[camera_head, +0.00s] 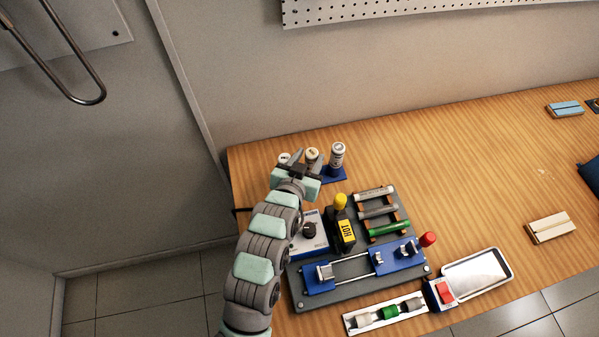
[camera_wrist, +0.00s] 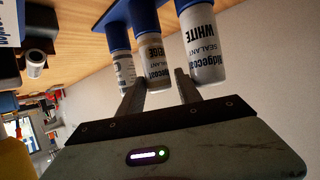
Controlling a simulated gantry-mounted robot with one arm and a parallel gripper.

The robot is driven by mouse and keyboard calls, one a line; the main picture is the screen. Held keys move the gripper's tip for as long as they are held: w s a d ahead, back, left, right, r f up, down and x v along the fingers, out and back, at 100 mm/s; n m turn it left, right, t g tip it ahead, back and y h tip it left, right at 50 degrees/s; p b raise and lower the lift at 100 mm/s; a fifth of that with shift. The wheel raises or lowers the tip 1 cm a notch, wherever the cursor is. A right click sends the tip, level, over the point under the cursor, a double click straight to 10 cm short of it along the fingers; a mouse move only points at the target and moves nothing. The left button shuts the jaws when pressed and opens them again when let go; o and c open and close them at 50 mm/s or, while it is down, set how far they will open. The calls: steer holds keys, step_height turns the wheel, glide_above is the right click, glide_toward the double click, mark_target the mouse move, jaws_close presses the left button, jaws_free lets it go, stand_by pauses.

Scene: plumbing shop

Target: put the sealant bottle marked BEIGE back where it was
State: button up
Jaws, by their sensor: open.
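Three white sealant bottles stand in a row in a blue rack (camera_head: 337,177) at the back left of the table. The middle bottle, its label partly hidden but ending in "EIGE" (camera_wrist: 152,55), sits in a blue socket of the rack. The bottle marked WHITE (camera_wrist: 203,45) stands to its right, and a third bottle (camera_wrist: 124,70), its marking unreadable, to its left. My gripper (camera_wrist: 160,80) is open, with its fingertips on either side of the middle bottle's free end. In the head view my gripper (camera_head: 300,164) partly hides the rack and the left bottles.
In front of the rack are a white-and-blue box (camera_head: 309,238) with a black knob, a black block marked HOT (camera_head: 346,234) with a yellow knob, and a rack of tubes (camera_head: 380,211). A blue clamp fixture (camera_head: 385,262) lies nearer. The table's right middle (camera_head: 480,170) is clear.

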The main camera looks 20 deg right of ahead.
steer(key=p+v, duration=0.1)
steer(key=v, duration=0.9)
steer(key=shift+s, duration=0.25)
steer(key=shift+a+r, duration=0.1)
steer(key=shift+w, duration=0.1)
